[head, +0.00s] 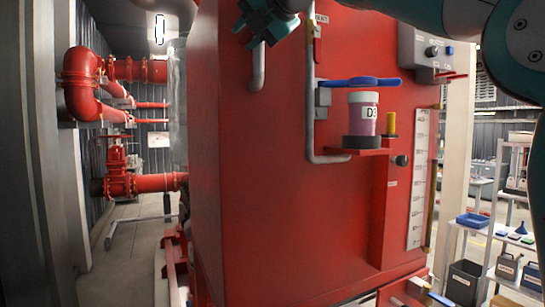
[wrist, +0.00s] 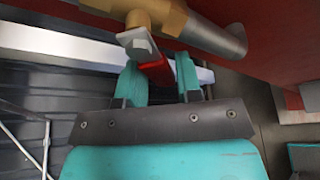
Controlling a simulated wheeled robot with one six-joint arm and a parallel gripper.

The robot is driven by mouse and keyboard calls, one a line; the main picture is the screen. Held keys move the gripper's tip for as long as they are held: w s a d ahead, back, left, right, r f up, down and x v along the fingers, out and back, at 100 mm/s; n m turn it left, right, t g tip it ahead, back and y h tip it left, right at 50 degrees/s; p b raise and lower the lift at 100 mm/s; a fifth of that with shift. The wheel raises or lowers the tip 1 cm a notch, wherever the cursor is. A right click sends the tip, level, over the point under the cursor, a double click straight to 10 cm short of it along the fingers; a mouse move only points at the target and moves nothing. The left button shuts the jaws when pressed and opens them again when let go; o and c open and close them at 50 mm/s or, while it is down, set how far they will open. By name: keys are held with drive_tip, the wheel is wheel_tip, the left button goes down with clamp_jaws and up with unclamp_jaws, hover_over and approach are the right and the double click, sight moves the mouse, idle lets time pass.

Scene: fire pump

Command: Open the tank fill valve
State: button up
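The tank fill valve shows at the top of the wrist view, with a brass body (wrist: 150,14) and a red lever handle (wrist: 157,72) pointing toward my gripper. My gripper (wrist: 160,72) has its two teal fingers apart, one on each side of the red handle. I see no clear grip on the handle; whether a finger touches it is hard to tell. In the head view my gripper (head: 268,14) is at the top edge, in front of the tall red tank (head: 270,150) and above a grey pipe (head: 258,68). The valve is hidden there.
A blue lever (head: 360,83) and a pink container (head: 363,115) on a red shelf stick out from the tank front. A grey control box (head: 425,48) is at upper right. Red pipes (head: 80,85) stand at left, white shelving (head: 490,235) at right.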

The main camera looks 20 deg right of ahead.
drive_tip(key=p+v, duration=0.1)
drive_tip(key=v, duration=1.6)
drive_tip(key=a+f+m+g+b, duration=0.2)
drive_tip(key=f+m+b, duration=0.1)
drive_tip(key=f, duration=0.8)
drive_tip(key=w+a+f+m+g+y+b, duration=0.1)
drive_tip(key=a+f+m+g+b, duration=0.1)
drive_tip(key=f+m, duration=0.4)
drive_tip(key=w+a+f+m+g+b, duration=0.1)
drive_tip(key=a+f+m+g+b, duration=0.1)
drive_tip(key=f, duration=1.4)
drive_tip(key=shift+w+a+m+y+b, duration=0.25)
drive_tip(key=shift+a+m+y+b, duration=0.2)
drive_tip(key=shift+m+b, duration=0.55)
